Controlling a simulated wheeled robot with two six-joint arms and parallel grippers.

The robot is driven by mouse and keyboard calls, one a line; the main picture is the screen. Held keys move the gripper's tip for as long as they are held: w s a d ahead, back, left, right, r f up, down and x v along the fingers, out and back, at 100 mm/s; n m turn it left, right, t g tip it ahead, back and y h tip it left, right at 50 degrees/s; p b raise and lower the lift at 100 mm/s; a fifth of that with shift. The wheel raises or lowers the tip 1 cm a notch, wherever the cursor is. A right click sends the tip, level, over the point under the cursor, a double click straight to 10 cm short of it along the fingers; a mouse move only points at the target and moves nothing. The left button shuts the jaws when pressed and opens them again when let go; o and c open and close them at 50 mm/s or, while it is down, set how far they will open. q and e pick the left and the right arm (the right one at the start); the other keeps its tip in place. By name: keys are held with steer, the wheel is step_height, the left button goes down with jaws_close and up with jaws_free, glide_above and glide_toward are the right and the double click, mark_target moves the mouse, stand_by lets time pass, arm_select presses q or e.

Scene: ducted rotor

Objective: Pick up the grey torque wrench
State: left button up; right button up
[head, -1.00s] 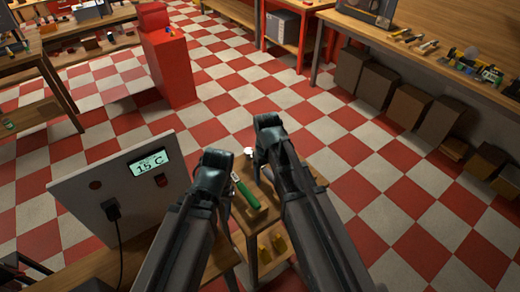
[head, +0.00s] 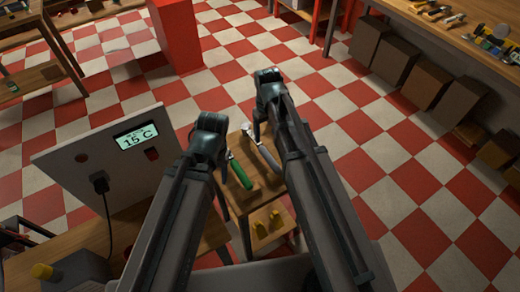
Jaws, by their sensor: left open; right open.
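A grey wrench (head: 268,155) with a silver head lies on a small wooden table (head: 245,198), beside a green-handled tool (head: 241,174). Part of the wrench is hidden by my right arm. My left gripper (head: 211,125) is open, to the left of both tools in the picture. My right gripper (head: 264,92) is open, above and close to the wrench's head in the picture. Neither gripper visibly holds anything. The height of the grippers over the table is hard to tell.
A white panel (head: 75,160) with a "15 C" display and a plug stands at left on a wooden bench. Yellow pieces (head: 260,230) sit on the small table's lower shelf. A tool-covered bench (head: 420,32) and brown boxes (head: 415,84) are at right. Checkered floor (head: 400,190) is free.

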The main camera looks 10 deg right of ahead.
mark_target(265, 151)
step_height(265, 151, down, 6)
steer(key=b, duration=0.5)
steer(key=shift+f, duration=0.2)
steer(key=shift+r, duration=0.1)
steer(key=f+b, duration=0.5)
steer(key=shift+s+a+f, duration=0.2)
steer(key=shift+s, duration=0.05)
steer(key=shift+r, duration=0.1)
steer(key=shift+c, duration=0.2)
jaws_close()
